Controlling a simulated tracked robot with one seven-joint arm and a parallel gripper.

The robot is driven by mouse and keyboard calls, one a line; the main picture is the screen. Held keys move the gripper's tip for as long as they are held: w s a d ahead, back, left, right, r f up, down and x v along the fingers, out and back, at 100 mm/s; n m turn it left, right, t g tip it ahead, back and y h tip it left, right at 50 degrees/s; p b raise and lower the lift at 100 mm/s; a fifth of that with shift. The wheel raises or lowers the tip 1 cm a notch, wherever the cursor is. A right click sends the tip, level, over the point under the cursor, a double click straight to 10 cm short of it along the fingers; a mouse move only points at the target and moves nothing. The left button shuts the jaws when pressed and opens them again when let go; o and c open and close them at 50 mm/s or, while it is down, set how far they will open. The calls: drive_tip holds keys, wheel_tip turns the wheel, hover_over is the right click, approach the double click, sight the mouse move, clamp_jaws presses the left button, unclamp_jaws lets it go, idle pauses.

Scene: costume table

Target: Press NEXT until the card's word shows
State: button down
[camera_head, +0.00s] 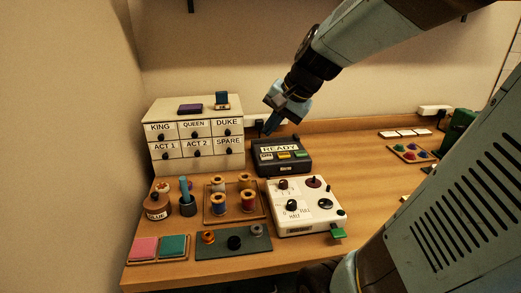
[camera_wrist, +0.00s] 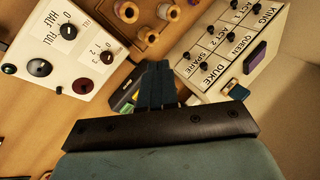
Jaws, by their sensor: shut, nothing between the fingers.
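A dark box (camera_head: 282,168) stands mid-table with a display (camera_head: 280,148) reading READY. Below the display is a row of buttons: a pale one with small lettering, a yellow one (camera_head: 284,155) and a green one (camera_head: 302,154). Which is NEXT is too small to read. My gripper (camera_head: 269,130) is shut and empty, above the box's back left side and apart from it in the head view. In the wrist view, my shut fingers (camera_wrist: 158,75) hide most of the box (camera_wrist: 122,98). I cannot make out a card with a readable word.
A drawer cabinet (camera_head: 196,136) with labelled drawers stands left of the box. A white control panel (camera_head: 300,222) with knobs lies in front. White cards (camera_head: 405,133) lie at right.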

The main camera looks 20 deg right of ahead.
drive_tip(key=w+d+f+m+t+y, duration=0.1)
drive_tip(key=w+d+f+m, duration=0.15)
drive_tip(key=w+m, duration=0.2)
drive_tip(key=w+d+f+m, duration=0.1)
drive_tip(key=w+d+m, duration=0.25)
drive_tip(key=w, duration=0.25)
drive_tip(key=m+t, duration=0.2)
drive_tip(key=m, duration=0.3)
hover_over(286, 155)
wheel_tip(286, 155, down, 4)
drive_tip(key=shift+w+f, duration=0.1)
drive_tip(key=shift+f, duration=0.1)
drive_tip(key=shift+f, duration=4.3)
drive_tip(key=shift+f, duration=0.1)
drive_tip(key=shift+f, duration=0.25)
